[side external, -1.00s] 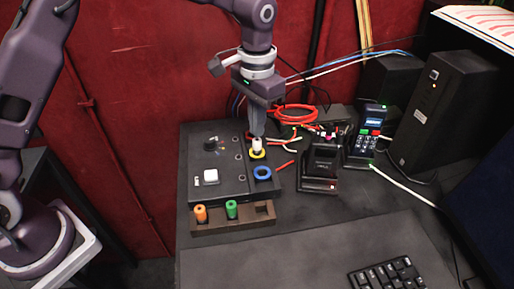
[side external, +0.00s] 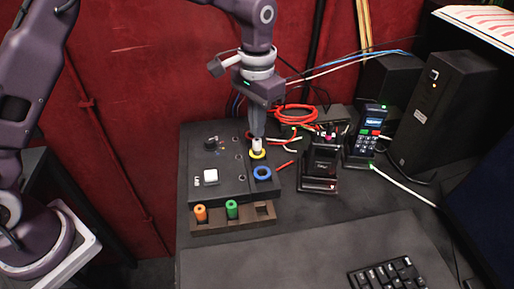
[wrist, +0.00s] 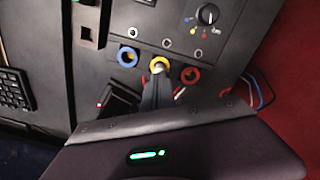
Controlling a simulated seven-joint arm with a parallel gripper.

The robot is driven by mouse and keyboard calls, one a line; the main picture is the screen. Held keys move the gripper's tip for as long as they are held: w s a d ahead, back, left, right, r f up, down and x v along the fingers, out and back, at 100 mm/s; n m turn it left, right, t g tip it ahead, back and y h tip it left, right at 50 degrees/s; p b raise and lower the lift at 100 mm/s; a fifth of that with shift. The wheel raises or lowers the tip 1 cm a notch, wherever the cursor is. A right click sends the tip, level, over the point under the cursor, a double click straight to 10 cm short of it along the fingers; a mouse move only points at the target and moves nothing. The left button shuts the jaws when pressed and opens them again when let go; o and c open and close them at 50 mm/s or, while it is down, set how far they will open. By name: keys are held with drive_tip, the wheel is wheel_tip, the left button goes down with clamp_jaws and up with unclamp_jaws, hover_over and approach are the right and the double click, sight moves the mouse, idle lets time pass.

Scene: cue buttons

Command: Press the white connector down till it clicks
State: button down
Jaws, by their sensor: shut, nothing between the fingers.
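The white connector (side external: 257,145) stands upright in the yellow ring (side external: 257,155) on the dark panel box (side external: 215,188). In the wrist view the yellow ring (wrist: 159,63) shows with the pale connector top (wrist: 161,69) partly hidden by my fingers. My gripper (side external: 257,136) is shut, with nothing between the fingers, and points down at the connector's top. The fingertips (wrist: 159,76) look to be at or just above it; I cannot tell whether they touch.
A blue ring (side external: 262,173) lies in front of the yellow one, and a red ring (wrist: 191,74) sits on its other side. A wooden rack (side external: 248,221) holds an orange and a green plug. A card reader (side external: 320,165) and handset (side external: 364,135) stand to the right.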

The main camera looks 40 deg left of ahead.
drive_tip(key=shift+f, duration=1)
drive_tip(key=shift+r, duration=3.55)
